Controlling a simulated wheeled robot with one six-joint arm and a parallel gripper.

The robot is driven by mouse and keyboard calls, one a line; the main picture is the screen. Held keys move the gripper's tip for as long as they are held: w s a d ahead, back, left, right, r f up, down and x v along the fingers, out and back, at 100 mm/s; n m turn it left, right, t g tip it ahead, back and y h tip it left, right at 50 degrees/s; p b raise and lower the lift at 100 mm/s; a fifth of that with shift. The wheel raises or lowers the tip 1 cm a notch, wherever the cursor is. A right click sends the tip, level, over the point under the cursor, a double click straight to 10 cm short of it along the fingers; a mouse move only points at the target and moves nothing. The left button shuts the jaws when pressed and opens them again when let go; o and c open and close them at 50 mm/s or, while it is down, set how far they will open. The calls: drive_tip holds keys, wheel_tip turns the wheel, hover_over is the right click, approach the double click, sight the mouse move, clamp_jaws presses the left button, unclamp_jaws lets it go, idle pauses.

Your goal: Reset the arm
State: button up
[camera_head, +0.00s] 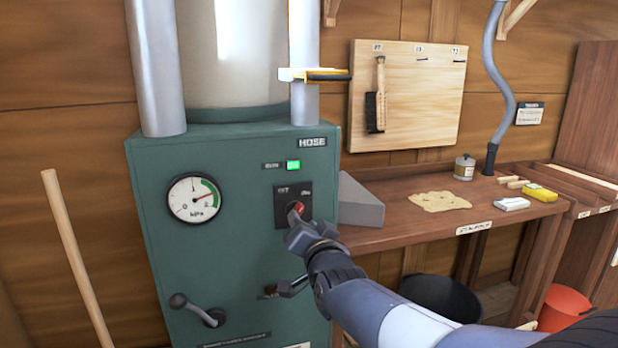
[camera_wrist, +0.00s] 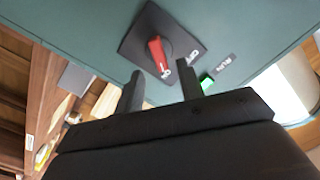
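My gripper (camera_head: 299,226) is in front of the green machine cabinet (camera_head: 190,255), at a rotary switch with a red handle (camera_head: 297,208) on a dark plate. In the wrist view my gripper's two fingers (camera_wrist: 161,91) stand apart with nothing between them. The red handle (camera_wrist: 158,55) lies just beyond the fingertips, and I see no contact. One end of the handle points near the ON label. A green lamp (camera_head: 293,166) is lit above the switch. My arm reaches in from the lower right.
A pressure gauge (camera_head: 194,198) and a black lever (camera_head: 197,310) are on the cabinet. A workbench (camera_head: 400,232) with small items stands to the right, with a black bucket (camera_head: 440,297) and an orange bucket (camera_head: 563,307) below. A wooden pole (camera_head: 77,262) leans at left.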

sight(298, 210)
drive_tip(key=v, duration=0.7)
drive_tip(key=shift+n, duration=0.7)
drive_tip(key=p+x, duration=0.1)
drive_tip(key=x, duration=0.2)
drive_tip(key=p+x, duration=0.1)
drive_tip(key=x, duration=0.6)
drive_tip(key=shift+w+a+r+p, duration=0.1)
drive_tip(key=shift+w+r+p, duration=0.2)
drive_tip(key=shift+p, duration=0.1)
drive_tip(key=n+p, duration=0.3)
drive_tip(key=p, duration=0.2)
drive_tip(key=n+p, duration=0.4)
drive_tip(key=shift+a+f+p, duration=0.15)
drive_tip(key=shift+a+p, duration=0.05)
drive_tip(key=shift+p, duration=0.2)
drive_tip(key=shift+f+n, duration=0.1)
drive_tip(key=shift+n, duration=0.3)
drive_tip(key=shift+s, duration=0.1)
